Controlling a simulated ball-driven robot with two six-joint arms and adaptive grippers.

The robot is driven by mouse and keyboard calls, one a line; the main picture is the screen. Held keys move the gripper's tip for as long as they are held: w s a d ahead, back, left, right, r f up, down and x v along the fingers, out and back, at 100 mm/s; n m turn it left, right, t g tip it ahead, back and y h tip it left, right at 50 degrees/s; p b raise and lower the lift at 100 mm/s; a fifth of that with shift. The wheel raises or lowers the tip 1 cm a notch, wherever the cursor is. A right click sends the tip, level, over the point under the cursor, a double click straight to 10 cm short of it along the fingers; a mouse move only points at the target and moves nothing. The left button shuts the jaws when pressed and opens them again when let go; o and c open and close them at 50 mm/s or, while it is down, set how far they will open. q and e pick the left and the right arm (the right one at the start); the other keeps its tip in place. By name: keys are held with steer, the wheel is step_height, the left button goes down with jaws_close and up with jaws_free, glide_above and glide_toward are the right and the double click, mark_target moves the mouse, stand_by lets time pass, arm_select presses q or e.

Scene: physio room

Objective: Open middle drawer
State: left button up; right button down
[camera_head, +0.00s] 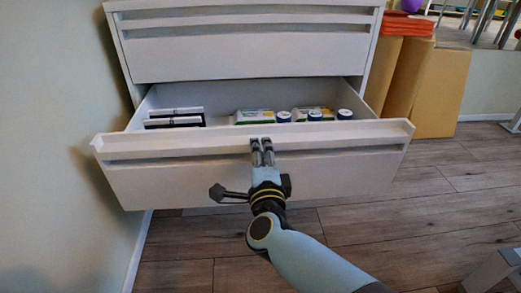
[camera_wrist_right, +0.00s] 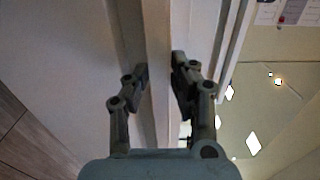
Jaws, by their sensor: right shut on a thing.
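The middle drawer (camera_head: 345,176) of the white cabinet (camera_head: 245,56) is pulled out, and its inside shows from above. My right gripper (camera_head: 262,146) is at the middle of the drawer's front, shut on its top lip. In the right wrist view, the fingers (camera_wrist_right: 160,75) sit on either side of the pale drawer edge (camera_wrist_right: 158,40). My left gripper is not in view.
A wall (camera_head: 50,140) stands close on the left. Tan boxes (camera_head: 440,95) with orange items (camera_head: 405,25) on top stand right of the cabinet. The wooden floor (camera_head: 430,205) in front is mostly clear, with a grey object (camera_head: 493,272) at bottom right.

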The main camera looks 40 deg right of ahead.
steer(key=shift+s+f, duration=0.15)
steer(key=shift+f, duration=0.25)
steer(key=c, duration=1.2)
jaws_free()
steer(key=shift+r, duration=0.1)
steer(key=shift+r, duration=0.1)
